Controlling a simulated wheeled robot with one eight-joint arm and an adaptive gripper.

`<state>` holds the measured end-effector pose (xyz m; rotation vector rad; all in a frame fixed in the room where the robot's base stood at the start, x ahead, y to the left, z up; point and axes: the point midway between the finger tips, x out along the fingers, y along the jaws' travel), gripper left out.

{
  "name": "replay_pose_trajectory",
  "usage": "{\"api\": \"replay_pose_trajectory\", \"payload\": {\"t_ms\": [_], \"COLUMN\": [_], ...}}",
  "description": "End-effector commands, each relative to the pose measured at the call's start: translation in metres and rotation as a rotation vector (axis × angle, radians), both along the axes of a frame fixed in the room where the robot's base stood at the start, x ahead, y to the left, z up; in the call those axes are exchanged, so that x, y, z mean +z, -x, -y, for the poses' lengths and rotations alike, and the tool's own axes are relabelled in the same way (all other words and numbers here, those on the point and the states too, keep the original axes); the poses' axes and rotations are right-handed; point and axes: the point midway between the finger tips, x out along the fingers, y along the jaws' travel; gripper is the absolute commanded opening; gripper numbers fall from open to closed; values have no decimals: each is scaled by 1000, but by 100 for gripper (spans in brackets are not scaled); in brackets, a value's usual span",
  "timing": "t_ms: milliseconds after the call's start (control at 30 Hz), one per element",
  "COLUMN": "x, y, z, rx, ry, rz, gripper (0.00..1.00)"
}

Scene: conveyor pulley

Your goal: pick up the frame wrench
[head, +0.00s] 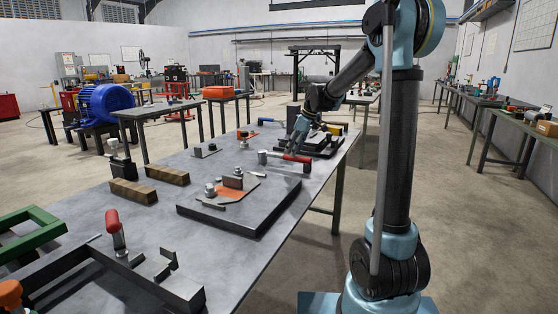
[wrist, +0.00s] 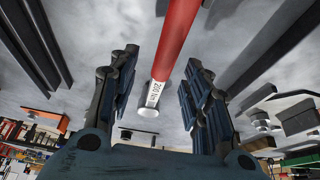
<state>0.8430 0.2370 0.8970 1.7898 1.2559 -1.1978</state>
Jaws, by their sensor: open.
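The wrench with a red handle (head: 297,158) lies on the long metal table (head: 163,222); I take it as the frame wrench. Its grey part points left in the head view. In the wrist view a red handle (wrist: 177,40) with a pale end and a "200 Nm" label runs down between my fingers. My gripper (head: 298,146) is open just above and beside the handle in the head view. In the wrist view my gripper (wrist: 160,95) has one finger on each side of the handle, with gaps. I cannot tell how far the handle is below the fingertips.
A thick steel plate (head: 245,215) with bolts and an orange patch lies in front of the wrench. Dark blocks (head: 318,145) stand just behind it. Two wooden blocks (head: 166,174), a red-handled clamp (head: 115,228) and a green frame (head: 30,230) are on the table's left.

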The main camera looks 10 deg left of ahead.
Motion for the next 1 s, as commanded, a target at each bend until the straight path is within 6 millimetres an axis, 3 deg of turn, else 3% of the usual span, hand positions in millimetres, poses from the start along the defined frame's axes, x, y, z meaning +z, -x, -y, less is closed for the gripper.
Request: {"api": "replay_pose_trajectory", "payload": {"t_ms": [467,767,800,1000], "x": [-47,-52,-52,-52], "y": [0,0,0,0], "z": [-13,-16,-15,-15], "rx": [1,0,0,0], "ry": [0,0,0,0], "rz": [0,0,0,0], "gripper": [44,44,42,0]}}
